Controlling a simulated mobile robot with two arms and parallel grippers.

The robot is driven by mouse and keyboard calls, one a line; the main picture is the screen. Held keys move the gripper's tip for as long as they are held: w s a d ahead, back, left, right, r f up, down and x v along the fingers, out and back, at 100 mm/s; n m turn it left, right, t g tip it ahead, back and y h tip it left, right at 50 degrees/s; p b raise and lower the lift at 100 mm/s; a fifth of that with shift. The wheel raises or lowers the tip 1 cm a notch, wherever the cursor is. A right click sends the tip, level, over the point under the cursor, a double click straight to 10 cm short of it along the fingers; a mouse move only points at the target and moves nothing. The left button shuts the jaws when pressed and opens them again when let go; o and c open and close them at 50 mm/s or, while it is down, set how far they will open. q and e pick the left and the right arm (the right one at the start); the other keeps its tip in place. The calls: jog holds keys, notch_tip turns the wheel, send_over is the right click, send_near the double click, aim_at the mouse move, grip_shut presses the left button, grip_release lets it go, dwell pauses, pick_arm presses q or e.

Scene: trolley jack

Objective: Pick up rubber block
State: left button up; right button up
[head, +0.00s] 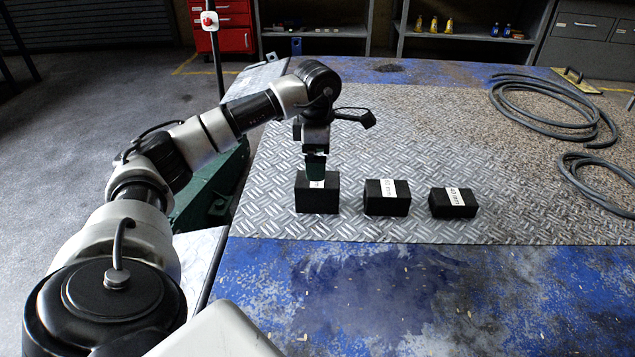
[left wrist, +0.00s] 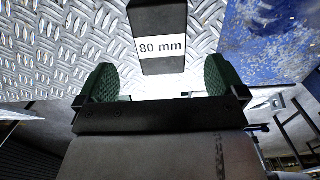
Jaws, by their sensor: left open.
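Three black rubber blocks with white labels stand in a row on the diamond plate (head: 290,228). The left block (head: 317,198) is the tallest, the middle block (head: 387,203) is lower, and the right block (head: 453,208) is the lowest. My left gripper (head: 316,176) points down over the left block and hides part of its top and label. In the left wrist view, a block (left wrist: 160,18) labelled "80 mm" lies just past the green fingertips, in line with the gap. The left gripper is open, with nothing between its fingers (left wrist: 160,80). My right gripper is out of view.
Grey hose coils (head: 545,105) lie at the right of the table. The blue table front (head: 400,290) is clear. A green machine (head: 215,190) stands beyond the table's left edge.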

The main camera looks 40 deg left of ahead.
aim_at(317, 185)
pick_arm(q)
notch_tip(317, 185, down, 8)
jog(key=shift+d+f+b, duration=0.1)
jog(key=shift+b, duration=0.45)
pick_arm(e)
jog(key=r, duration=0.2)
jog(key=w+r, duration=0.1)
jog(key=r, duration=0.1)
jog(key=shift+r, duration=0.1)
pick_arm(q)
jog(key=c, duration=1.4)
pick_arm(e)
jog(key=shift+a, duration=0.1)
